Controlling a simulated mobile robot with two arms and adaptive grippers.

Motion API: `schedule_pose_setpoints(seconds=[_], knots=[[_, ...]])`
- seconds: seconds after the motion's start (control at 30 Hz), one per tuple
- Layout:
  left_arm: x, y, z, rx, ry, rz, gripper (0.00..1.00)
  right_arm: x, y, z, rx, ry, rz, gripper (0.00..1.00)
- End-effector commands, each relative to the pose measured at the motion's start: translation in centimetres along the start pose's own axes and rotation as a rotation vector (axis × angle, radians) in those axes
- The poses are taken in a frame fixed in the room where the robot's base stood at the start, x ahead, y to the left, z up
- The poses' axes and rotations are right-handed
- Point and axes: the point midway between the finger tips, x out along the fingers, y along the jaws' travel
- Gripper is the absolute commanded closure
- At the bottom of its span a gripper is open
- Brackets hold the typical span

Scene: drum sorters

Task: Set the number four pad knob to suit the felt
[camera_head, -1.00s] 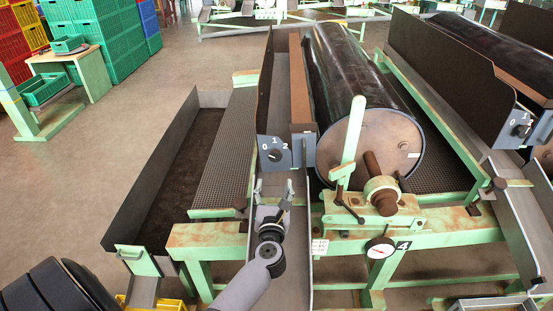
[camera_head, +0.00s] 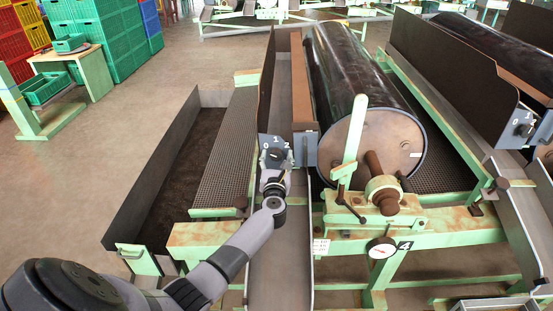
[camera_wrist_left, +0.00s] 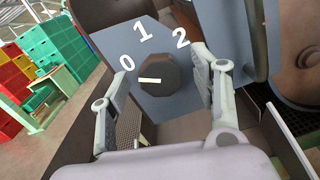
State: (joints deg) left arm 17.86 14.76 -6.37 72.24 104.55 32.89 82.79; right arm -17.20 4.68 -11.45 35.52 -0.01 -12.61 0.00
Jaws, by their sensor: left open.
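The dark round pad knob (camera_wrist_left: 158,75) sits on a grey panel (camera_wrist_left: 112,40) marked 0, 1 and 2. Its pale pointer line lies to the left side, on the side of the 0. My left gripper (camera_head: 274,172) is at this panel in the head view and covers most of the knob. In the left wrist view the open fingers (camera_wrist_left: 160,72) stand either side of the knob, with gaps visible. A number 4 tag (camera_head: 404,245) is on the green frame. A brown strip (camera_head: 299,85) beside the drum may be the felt. My right gripper is out of view.
A large black drum (camera_head: 345,60) with a pale end lies right of the panel. A green lever (camera_head: 354,130) and a dial gauge (camera_head: 381,248) stand in front of it. A second machine's panel (camera_head: 524,122) is at the right. A long trough (camera_head: 150,165) lies left.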

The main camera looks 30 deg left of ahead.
Motion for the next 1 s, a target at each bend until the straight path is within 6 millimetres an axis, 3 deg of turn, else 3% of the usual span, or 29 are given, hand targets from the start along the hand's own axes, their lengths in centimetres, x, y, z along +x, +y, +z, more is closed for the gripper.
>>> schedule_pose_setpoints(seconds=[0.07,0.8,1.0], knots=[[-0.02,0.00,0.00,0.000,0.000,0.000,0.43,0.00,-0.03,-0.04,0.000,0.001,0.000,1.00],[-0.05,-0.01,-0.01,0.000,0.000,0.000,0.91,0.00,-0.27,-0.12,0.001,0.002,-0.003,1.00],[-0.06,-0.02,0.03,0.013,0.001,0.000,0.91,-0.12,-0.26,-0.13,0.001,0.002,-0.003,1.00]])
